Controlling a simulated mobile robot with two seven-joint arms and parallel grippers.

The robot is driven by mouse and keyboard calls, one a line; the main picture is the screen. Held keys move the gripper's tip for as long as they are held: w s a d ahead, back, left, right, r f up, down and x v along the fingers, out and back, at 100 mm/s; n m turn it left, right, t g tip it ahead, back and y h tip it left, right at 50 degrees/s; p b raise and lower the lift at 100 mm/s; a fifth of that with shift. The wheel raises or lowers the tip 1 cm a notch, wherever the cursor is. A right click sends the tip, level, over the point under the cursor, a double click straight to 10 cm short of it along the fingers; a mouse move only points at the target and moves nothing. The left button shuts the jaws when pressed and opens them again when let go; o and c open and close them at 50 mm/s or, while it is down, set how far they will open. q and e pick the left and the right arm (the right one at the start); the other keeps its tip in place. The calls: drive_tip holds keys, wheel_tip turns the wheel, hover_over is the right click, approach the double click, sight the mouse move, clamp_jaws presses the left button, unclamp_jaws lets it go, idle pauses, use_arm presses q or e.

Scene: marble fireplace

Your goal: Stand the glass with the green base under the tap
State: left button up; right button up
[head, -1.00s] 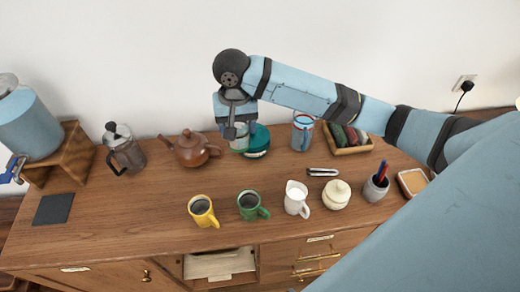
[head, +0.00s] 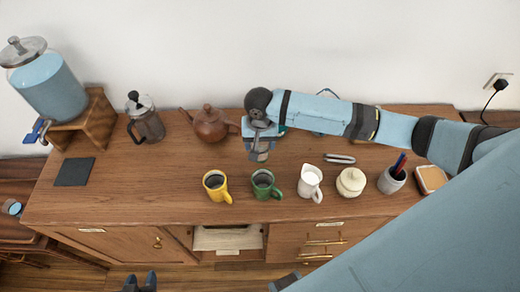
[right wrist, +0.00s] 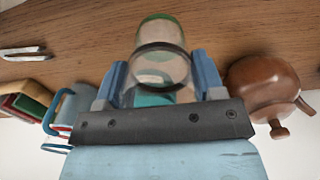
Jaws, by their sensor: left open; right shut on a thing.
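The clear glass with the green base (right wrist: 160,55) is between the fingers of my right gripper (right wrist: 162,80), which is shut on it. In the head view my right gripper (head: 261,137) holds the glass (head: 260,155) behind the green mug; I cannot tell how high above the wood it is. The blue tap (head: 38,130) is on the water dispenser (head: 50,88) at the far left, on a wooden stand (head: 92,124). A dark square mat (head: 74,172) lies in front of the stand. My left gripper (head: 140,283) is open and empty at the bottom edge.
A French press (head: 146,124) and a brown teapot (head: 210,124) stand between the dispenser and the glass. A yellow mug (head: 216,187), a green mug (head: 264,185), a white jug (head: 310,183) and a lidded pot (head: 351,183) line the front. The wood right of the mat is clear.

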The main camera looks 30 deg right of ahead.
drive_tip(key=shift+f, duration=2.05)
drive_tip(key=shift+f, duration=0.1)
drive_tip(key=o, duration=1)
drive_tip(key=shift+o, duration=0.2)
